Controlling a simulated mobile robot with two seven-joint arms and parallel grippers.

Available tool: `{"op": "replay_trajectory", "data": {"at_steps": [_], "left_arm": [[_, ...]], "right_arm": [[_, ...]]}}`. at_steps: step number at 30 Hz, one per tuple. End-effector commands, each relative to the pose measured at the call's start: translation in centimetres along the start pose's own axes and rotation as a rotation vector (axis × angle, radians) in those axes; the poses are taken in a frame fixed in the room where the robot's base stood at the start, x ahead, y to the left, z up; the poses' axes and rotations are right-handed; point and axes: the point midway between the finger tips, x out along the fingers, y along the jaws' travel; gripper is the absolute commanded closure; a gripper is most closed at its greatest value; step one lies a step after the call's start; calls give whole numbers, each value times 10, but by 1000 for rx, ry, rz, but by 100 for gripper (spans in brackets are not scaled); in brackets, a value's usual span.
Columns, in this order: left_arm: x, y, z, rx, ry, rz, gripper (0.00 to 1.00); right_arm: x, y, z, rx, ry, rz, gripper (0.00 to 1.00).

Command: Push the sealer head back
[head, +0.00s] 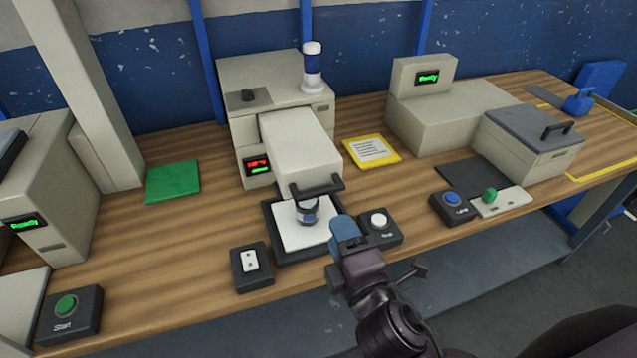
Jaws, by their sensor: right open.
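The sealer head (300,150) is a long beige block reaching forward from the beige machine body (245,125) in the middle of the table. A dark bar handle (318,188) crosses its front end. Below the front end a small cup with a dark band (308,210) stands on a white plate in a black tray (285,253). My right gripper (346,232) has blue fingertips and is open and empty. It appears in front of and to the right of the handle, apart from it, near the tray's right side. My left gripper is not in view.
A white-button box (380,228) is right beside my right gripper, and a white-switch box (250,268) is left of the tray. A yellow-edged card (371,151) lies right of the head. Other machines stand at both sides. A green mat (173,182) lies on the left.

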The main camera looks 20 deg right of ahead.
Motion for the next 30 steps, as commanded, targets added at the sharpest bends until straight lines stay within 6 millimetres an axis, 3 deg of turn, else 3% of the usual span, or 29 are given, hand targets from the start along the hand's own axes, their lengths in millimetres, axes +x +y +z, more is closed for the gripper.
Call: {"op": "replay_trajectory", "data": {"at_steps": [5,21,30], "left_arm": [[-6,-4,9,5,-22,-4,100],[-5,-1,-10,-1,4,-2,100],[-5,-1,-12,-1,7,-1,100]], "right_arm": [[15,1,0,-2,2,3,60],[93,0,0,1,1,1,60],[107,0,0,3,1,-1,60]]}}
